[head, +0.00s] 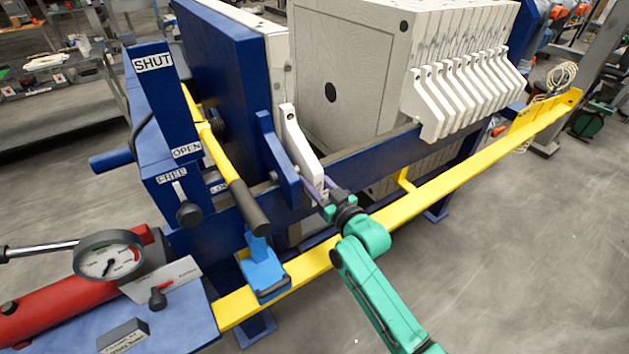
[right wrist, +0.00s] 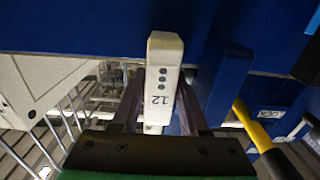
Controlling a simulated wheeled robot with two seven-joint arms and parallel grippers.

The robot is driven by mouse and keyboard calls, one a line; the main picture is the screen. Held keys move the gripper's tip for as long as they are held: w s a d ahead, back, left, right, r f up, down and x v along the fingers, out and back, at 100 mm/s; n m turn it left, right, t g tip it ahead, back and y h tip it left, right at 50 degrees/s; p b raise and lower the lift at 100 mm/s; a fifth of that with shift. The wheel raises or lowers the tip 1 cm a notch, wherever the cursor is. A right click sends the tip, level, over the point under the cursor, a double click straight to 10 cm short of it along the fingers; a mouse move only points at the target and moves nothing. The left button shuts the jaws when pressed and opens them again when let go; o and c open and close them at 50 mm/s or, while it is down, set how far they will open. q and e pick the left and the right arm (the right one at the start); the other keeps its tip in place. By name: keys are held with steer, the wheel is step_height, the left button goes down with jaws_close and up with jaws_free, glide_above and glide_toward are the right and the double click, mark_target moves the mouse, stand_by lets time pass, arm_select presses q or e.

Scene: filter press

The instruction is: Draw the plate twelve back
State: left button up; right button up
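The white handle of plate twelve (head: 301,142) stands at the rail, close beside the blue arm of the blue press head, apart from the pack of white plates (head: 350,80). In the right wrist view, the handle (right wrist: 164,85), marked 12, lies between the two dark fingers of my right gripper (right wrist: 163,105). Whether the fingers press on it or stand slightly off it I cannot tell. In the head view, my right gripper (head: 329,200) reaches up to the handle's lower end from the front. My left gripper is not in view.
A yellow rail (head: 465,165) runs along the front of the press. A yellow lever with a black grip (head: 247,207) stands left of the handle, above a blue block (head: 263,272). A gauge (head: 108,258) sits at lower left. A wide gap separates plate twelve from the pack.

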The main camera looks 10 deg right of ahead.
steer(key=shift+s+f, duration=0.1)
steer(key=shift+s+d+f, duration=0.1)
steer(key=shift+s+d, duration=0.05)
steer(key=shift+s, duration=0.1)
steer(key=b+v, duration=0.3)
steer(key=v, duration=1)
steer(key=shift+s, duration=0.45)
steer(key=shift+d, duration=0.1)
